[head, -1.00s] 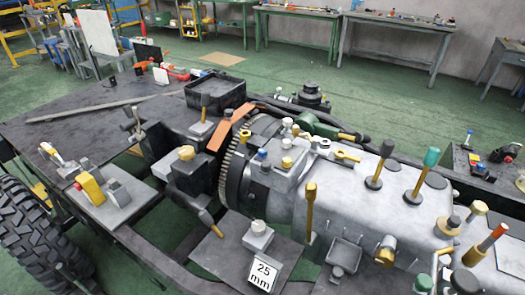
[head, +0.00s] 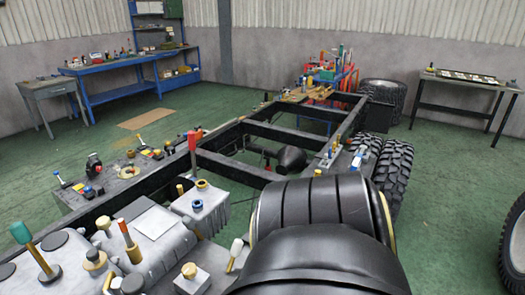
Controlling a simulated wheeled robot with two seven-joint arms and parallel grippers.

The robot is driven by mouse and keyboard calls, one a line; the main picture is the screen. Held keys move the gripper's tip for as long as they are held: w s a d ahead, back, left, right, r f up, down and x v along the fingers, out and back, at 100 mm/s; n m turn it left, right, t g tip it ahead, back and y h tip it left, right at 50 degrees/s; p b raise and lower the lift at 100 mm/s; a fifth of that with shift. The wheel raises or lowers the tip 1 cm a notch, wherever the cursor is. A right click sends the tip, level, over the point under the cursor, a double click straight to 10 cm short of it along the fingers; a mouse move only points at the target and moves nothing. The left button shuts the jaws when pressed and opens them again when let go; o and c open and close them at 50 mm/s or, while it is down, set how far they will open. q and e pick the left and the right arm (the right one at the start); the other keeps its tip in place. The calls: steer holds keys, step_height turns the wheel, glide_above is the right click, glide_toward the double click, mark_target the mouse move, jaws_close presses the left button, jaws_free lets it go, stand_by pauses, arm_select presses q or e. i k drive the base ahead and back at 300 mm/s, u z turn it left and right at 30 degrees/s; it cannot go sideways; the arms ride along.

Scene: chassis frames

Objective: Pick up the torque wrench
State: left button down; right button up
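I cannot pick out a torque wrench for certain in the head view. Several handled tools stand on or near the grey housing (head: 158,240) at lower left. One has a green grip (head: 20,232), one an orange grip (head: 124,228), and one a pale grip (head: 236,246). A tall red-handled tool (head: 192,145) stands farther back, above a grey box (head: 207,205). Part of the chassis at bottom centre is hidden.
The dark chassis frame (head: 235,163) runs back to a cluttered tool area (head: 325,85). Tyres (head: 392,170) stand at its right side. A blue bench (head: 110,98) and a dark table (head: 465,82) line the walls. Green floor (head: 450,180) is open at right.

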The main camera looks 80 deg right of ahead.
mark_target(363, 150)
steer(key=z, duration=3.45)
